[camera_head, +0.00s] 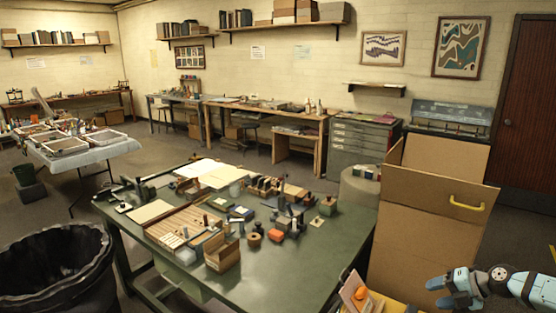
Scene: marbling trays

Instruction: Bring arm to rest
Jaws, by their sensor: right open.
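My right arm comes in at the lower right corner. My right gripper (439,293) is at its end, with its light blue fingers pointing left. It is open, and I see nothing between the fingers. It is in front of the lower part of a tall cardboard box and to the right of the green worktable (338,226). My left arm and left gripper do not show.
The cardboard box (425,235) has a yellow handle (467,203). A tray with an orange item (361,293) sits at the bottom. The worktable carries papers, a slatted wooden tray (183,228) and small tools. A black bin (60,270) stands lower left. Floor shows beyond the table.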

